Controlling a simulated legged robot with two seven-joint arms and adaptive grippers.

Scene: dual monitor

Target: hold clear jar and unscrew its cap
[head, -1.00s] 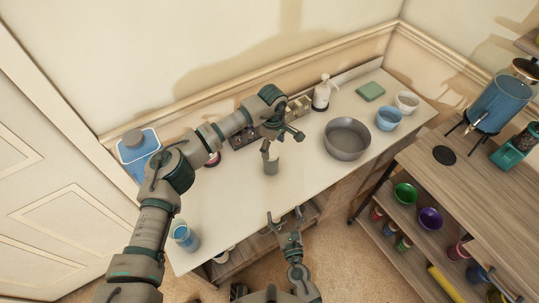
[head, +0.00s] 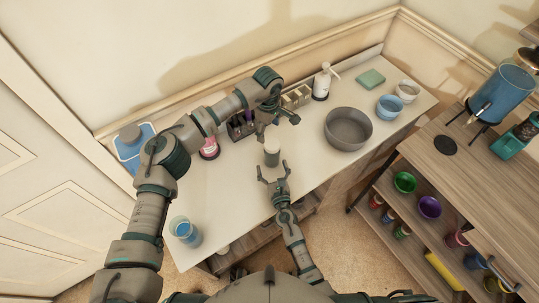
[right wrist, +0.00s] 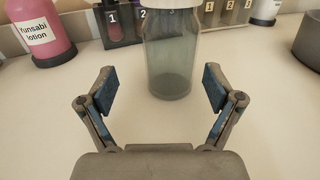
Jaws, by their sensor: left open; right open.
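The clear jar (head: 272,158) stands upright on the white table, with a pale cap (head: 271,145) on it. In the right wrist view the jar (right wrist: 172,58) is greenish and see-through, and its white cap (right wrist: 172,3) is cut off by the top edge. My left gripper (head: 277,128) is open above the jar, its fingers pointing down near the cap; I see no contact. My right gripper (head: 273,171) is open and low on the near side of the jar. Its fingers (right wrist: 159,88) point at the jar, which lies beyond the gap between them.
Behind the jar are a pink lotion bottle (head: 209,148), numbered racks (head: 296,97) and a white pump bottle (head: 322,82). A grey bowl (head: 348,130) stands to the right. A blue glass beaker (head: 184,231) is at the near left. Table around the jar is clear.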

